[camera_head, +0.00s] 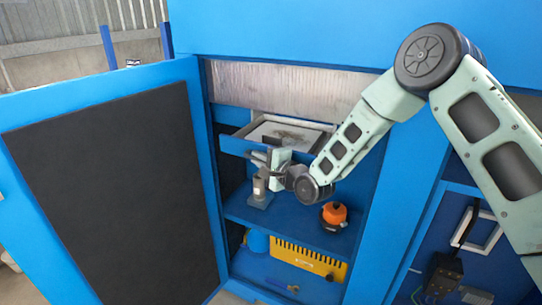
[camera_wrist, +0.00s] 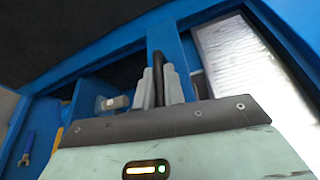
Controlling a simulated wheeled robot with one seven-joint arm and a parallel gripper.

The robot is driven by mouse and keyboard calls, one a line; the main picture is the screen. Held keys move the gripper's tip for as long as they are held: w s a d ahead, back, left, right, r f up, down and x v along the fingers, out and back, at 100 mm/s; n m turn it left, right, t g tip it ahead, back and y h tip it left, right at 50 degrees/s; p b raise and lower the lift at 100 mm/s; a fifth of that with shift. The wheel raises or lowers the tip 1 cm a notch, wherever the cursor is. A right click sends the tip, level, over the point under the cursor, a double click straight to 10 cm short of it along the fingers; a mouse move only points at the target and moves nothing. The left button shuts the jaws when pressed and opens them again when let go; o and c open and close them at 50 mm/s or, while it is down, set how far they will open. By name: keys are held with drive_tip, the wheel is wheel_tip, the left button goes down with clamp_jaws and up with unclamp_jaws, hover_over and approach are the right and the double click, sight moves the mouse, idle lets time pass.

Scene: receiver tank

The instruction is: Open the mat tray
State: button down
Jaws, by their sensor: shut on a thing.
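The mat tray (camera_head: 236,146) is a shallow blue drawer at the top of the open cabinet. It stands partly pulled out, with a grey-white, dark-smudged surface (camera_head: 292,131) visible inside. My gripper (camera_head: 273,157) is at the tray's front face. In the wrist view, my gripper (camera_wrist: 160,88) has its two grey fingers closed around a dark handle bar (camera_wrist: 157,68) in front of the blue tray front (camera_wrist: 172,42). How far the tray's back reaches into the cabinet is hidden.
A blue door with a dark panel (camera_head: 120,190) stands open at left. On the shelf below are a grey device (camera_head: 260,196) and an orange round object (camera_head: 334,213). A yellow slotted block (camera_head: 300,258) lies lower. A silvery tank surface (camera_head: 285,88) is above.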

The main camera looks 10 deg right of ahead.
drive_tip(key=s+a+b, duration=0.2)
drive_tip(key=s+a, duration=0.4)
drive_tip(key=s, duration=0.2)
drive_tip(key=shift+s+b, duration=0.3)
drive_tip(key=shift+s, duration=0.1)
drive_tip(key=shift+a+f, duration=0.1)
drive_tip(key=c, duration=1.5)
unclamp_jaws()
drive_tip(key=shift+p+v, duration=4.7)
drive_tip(key=shift+v, duration=4)
